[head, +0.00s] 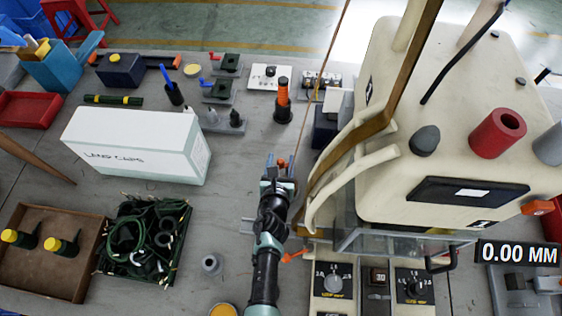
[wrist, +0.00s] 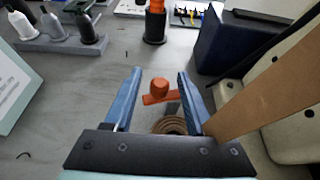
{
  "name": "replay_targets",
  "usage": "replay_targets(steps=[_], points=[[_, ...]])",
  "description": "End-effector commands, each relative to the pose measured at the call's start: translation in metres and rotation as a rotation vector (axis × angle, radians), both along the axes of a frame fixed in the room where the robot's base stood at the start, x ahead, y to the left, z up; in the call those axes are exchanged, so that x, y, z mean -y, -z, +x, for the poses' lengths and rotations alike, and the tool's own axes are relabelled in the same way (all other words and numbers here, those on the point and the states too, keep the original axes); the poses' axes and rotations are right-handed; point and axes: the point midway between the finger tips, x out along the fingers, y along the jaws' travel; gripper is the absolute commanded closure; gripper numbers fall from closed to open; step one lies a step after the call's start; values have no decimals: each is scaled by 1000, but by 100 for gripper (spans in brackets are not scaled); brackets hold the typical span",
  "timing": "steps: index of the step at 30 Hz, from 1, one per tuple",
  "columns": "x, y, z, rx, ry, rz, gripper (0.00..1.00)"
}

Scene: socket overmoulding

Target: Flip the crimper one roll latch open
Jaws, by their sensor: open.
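A small orange-red latch (wrist: 160,90) with a rounded knob and a flat lever shows between my gripper's fingers in the wrist view. A brown coiled or ringed part (wrist: 170,126) is just below it, partly hidden by the gripper body. I cannot tell for sure whether this is the crimper one roll latch. My gripper (wrist: 160,72) is open, with its two blue fingers on either side of the latch and no clear contact. In the head view my gripper (head: 279,170) is beside the large cream machine (head: 440,140), and an orange bit (head: 281,162) shows at its tips.
A tan strip (head: 375,125) runs down the machine's left side close to my gripper. An orange lever (head: 292,255) is by the dial panel (head: 334,284). A white box (head: 135,145) and a cable tray (head: 102,270) stand left.

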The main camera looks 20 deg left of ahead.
Motion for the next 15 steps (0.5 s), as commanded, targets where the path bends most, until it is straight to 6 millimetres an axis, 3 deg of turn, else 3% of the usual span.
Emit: replay_targets(steps=[10,15], points=[[-1,1,3,0,0,1,44],[-1,1,3,0,0,1,73]])
